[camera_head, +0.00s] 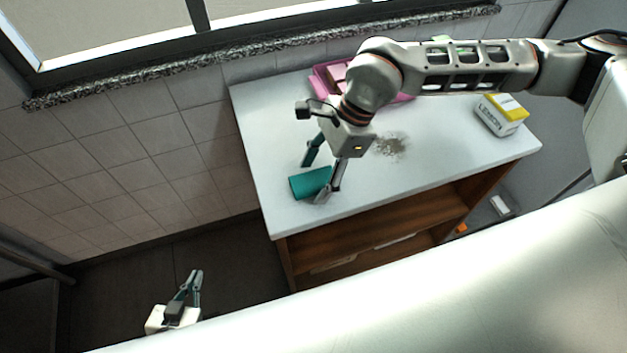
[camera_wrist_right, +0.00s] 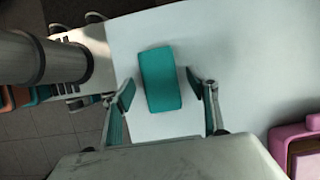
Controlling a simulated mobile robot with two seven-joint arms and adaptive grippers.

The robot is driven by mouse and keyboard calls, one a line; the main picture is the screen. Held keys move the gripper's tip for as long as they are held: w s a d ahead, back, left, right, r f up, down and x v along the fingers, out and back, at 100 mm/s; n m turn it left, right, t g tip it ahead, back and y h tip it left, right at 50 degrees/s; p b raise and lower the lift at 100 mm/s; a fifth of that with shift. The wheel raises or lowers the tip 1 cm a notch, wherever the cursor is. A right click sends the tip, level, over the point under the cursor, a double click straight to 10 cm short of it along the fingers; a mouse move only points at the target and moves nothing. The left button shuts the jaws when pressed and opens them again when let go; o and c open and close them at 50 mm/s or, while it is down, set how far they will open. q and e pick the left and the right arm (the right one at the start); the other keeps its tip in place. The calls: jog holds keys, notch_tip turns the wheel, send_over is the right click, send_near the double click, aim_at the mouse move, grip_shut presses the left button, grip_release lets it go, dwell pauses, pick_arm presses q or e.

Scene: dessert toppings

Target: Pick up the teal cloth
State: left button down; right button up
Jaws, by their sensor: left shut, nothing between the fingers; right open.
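The teal cloth (camera_head: 309,184) lies on the white counter near its left front corner, a small flat rectangular block in shape. My right gripper (camera_head: 314,182) is open above it, with one finger on each side of the cloth in the head view. In the right wrist view the cloth (camera_wrist_right: 160,79) lies between and slightly beyond the two spread fingertips (camera_wrist_right: 160,91), with white counter showing on both sides. I cannot tell how high the fingertips are above the counter. My left gripper (camera_head: 195,275) is shut and empty, low at the lower left, over the dark floor away from the counter.
A pink tray (camera_head: 319,84) stands at the counter's back, partly behind my right arm. A dark speckled patch (camera_head: 391,146) lies right of the gripper. A yellow and white lemon box (camera_head: 502,115) stands at the right end. The counter's front left is clear around the cloth.

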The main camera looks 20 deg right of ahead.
jog(key=shift+f, duration=0.2)
dwell(0.3)
jog(key=c, duration=1.2)
